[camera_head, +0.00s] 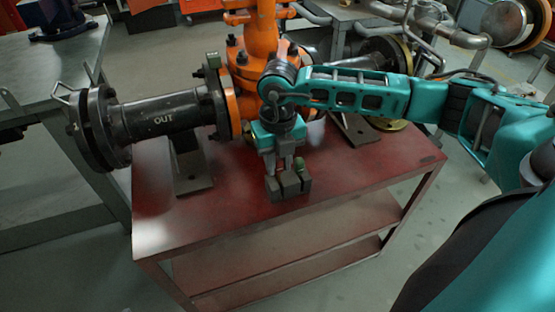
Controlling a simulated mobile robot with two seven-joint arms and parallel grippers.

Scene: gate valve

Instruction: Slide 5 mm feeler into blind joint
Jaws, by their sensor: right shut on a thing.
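My right gripper (284,164) comes down from above, its fingers shut over a small dark grey slotted block (290,187) on the red table. It is shut on a small piece standing at the block, likely a feeler; a bit of red shows between the fingers. Its size marking is too small to read. A green-topped piece (300,164) stands at the block's right side, beside the fingers. The pipe marked OUT (163,119) ends at the left in thick dark flange discs (98,128), with a thin wire handle. A gap between the discs is hard to make out. My left gripper is out of view.
The orange valve body (245,68) stands behind my right gripper, with a bolted flange on its left. A grey support (193,170) holds the pipe. The red table (225,215) is clear in front and left of the block. A grey bench (45,65) stands at left.

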